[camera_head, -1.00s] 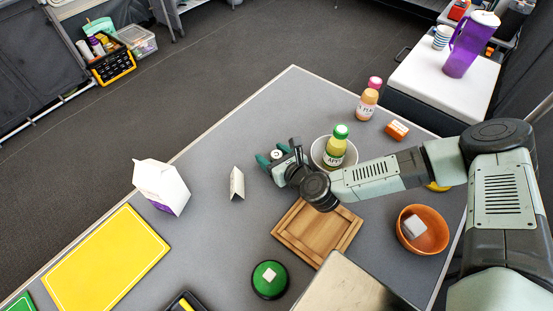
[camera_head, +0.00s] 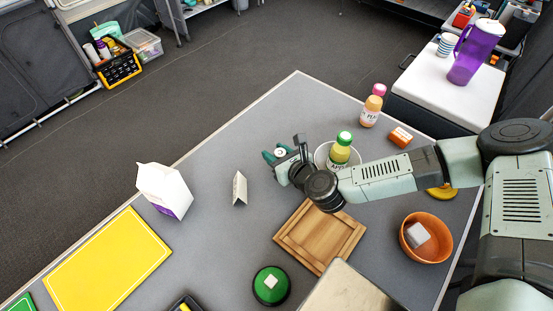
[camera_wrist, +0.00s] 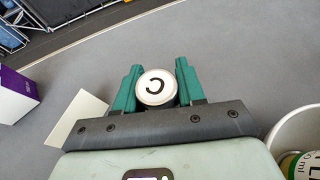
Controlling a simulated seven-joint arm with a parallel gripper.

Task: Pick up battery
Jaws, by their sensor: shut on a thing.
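The battery (camera_wrist: 156,88) shows end-on in the wrist view as a round white end with a dark C-shaped mark. It sits between the two green fingers of my gripper (camera_wrist: 155,85), which are shut on it from both sides. In the head view my gripper (camera_head: 281,154) is over the grey table, left of the white bowl, and the battery's pale end (camera_head: 280,153) shows between the fingers. The battery's lower part is hidden, so I cannot tell whether it touches the table.
The white bowl (camera_head: 321,153) with a green-capped bottle (camera_head: 340,150) stands close right of my gripper. A folded white card (camera_head: 240,188) and a carton (camera_head: 163,188) are to the left. A wooden tray (camera_head: 320,236) lies in front. Grey table is clear behind my gripper.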

